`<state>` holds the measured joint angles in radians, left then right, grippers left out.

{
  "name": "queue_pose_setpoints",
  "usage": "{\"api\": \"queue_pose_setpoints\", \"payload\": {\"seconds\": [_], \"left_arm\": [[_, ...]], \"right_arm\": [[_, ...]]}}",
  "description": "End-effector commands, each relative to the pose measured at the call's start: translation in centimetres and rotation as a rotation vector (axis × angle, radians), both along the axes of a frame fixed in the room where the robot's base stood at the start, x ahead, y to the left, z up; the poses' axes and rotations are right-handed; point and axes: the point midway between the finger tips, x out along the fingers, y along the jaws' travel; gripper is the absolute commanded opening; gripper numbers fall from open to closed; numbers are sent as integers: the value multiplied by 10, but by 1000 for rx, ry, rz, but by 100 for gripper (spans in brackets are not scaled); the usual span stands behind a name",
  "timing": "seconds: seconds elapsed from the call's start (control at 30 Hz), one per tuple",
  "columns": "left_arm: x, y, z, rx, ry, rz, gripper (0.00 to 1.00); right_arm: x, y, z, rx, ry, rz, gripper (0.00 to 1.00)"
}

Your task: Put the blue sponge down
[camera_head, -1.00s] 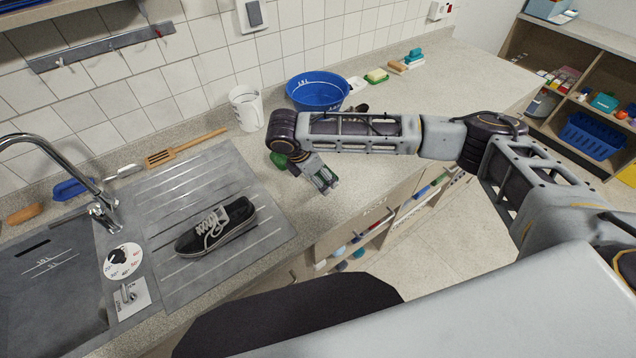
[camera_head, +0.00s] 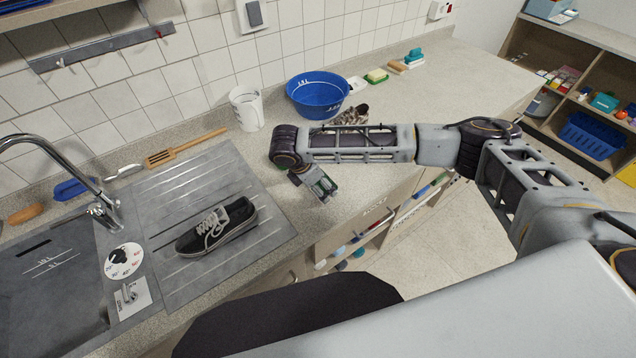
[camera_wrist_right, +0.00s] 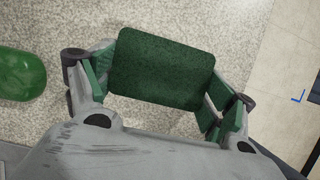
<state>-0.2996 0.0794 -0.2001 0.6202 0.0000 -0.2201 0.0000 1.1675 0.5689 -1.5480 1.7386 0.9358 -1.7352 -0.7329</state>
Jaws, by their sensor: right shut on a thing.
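My right gripper (camera_head: 318,186) is over the counter, to the right of the grooved drainboard. It is shut on a flat rectangular sponge (camera_wrist_right: 162,69), which looks dark green rather than blue. In the right wrist view the sponge sits between the two green-padded fingers of my gripper (camera_wrist_right: 160,92), with speckled counter (camera_wrist_right: 140,15) behind it. I cannot tell whether the sponge touches the counter. My left gripper is not in view.
A green rounded object (camera_wrist_right: 20,73) lies beside the gripper. A black shoe (camera_head: 217,227) lies on the drainboard (camera_head: 180,280). A white jug (camera_head: 246,108), blue basin (camera_head: 318,95) and patterned shoe (camera_head: 352,115) stand behind my arm.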

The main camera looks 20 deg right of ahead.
Motion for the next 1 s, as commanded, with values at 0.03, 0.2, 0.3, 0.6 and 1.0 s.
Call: {"api": "queue_pose_setpoints", "payload": {"seconds": [0.03,0.2,0.3,0.6,1.0], "left_arm": [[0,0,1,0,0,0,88],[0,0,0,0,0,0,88],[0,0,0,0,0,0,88],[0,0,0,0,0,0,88],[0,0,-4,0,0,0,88]], "right_arm": [[0,0,0,0,0,0,86],[0,0,0,0,0,0,100],[0,0,0,0,0,0,100],[0,0,1,0,-1,0,100],[-4,13,32,3,-2,2,100]]}}
